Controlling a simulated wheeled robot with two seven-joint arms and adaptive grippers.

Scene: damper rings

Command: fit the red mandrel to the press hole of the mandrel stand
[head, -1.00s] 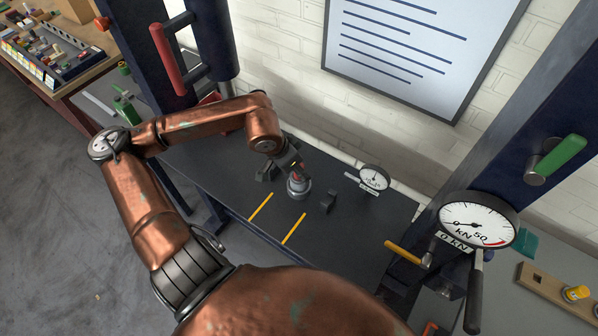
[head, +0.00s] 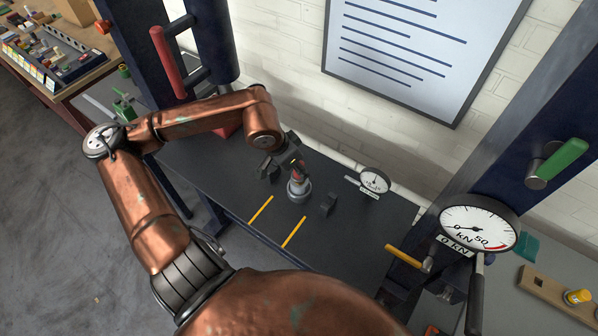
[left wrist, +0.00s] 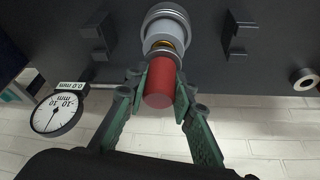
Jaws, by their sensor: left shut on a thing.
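The red mandrel (left wrist: 158,88) is between the green-padded fingers of my left gripper (left wrist: 160,82), which is shut on it. In the head view, my left gripper (head: 293,162) holds the red mandrel (head: 297,173) above the silver-grey mandrel stand (head: 299,190) on the dark bench. In the left wrist view, the mandrel's far end lines up closely with the stand (left wrist: 166,22), whose pale cylinder and a brass-coloured ring show beyond it. I cannot tell whether the tip touches or enters the hole. My right gripper is not in view.
Dark blocks stand either side of the stand, one at the right (head: 328,203). A dial gauge (head: 374,181) is behind to the right. Two yellow strips (head: 294,231) mark the bench front. A large kN gauge (head: 478,226) and yellow lever (head: 404,255) are further right.

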